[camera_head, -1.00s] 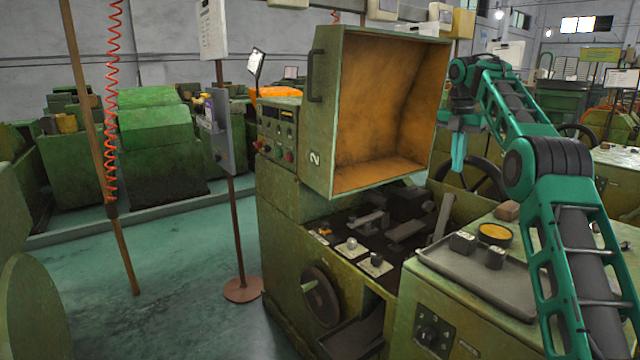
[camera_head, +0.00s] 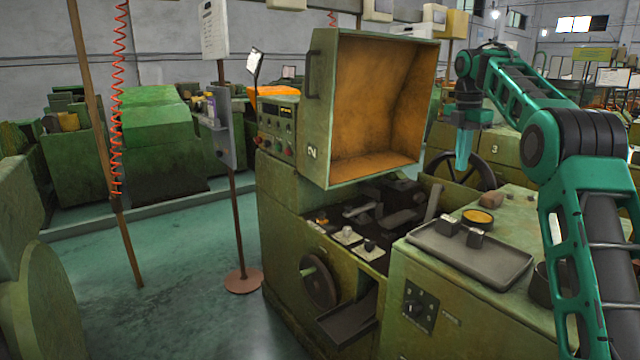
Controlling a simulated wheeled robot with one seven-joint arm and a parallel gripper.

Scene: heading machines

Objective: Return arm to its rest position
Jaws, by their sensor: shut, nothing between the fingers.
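My arm comes in from the lower right, rises to a dark elbow joint and reaches back to the left. My gripper (camera_head: 463,150) hangs at its far end, pointing down, with its teal fingers together and nothing seen between them. It is in the air to the right of the raised orange-lined hood (camera_head: 370,110) of the green machine (camera_head: 282,215), in front of a dark handwheel (camera_head: 478,172). The gripper is apart from the grey tray (camera_head: 470,262) on the machine's right-hand top.
The tray holds two small dark blocks (camera_head: 448,226) and a yellow-topped round tin (camera_head: 478,218). A brown block (camera_head: 491,200) lies behind it. A post with a red coiled hose (camera_head: 117,100) and a sign stand (camera_head: 235,200) are at left.

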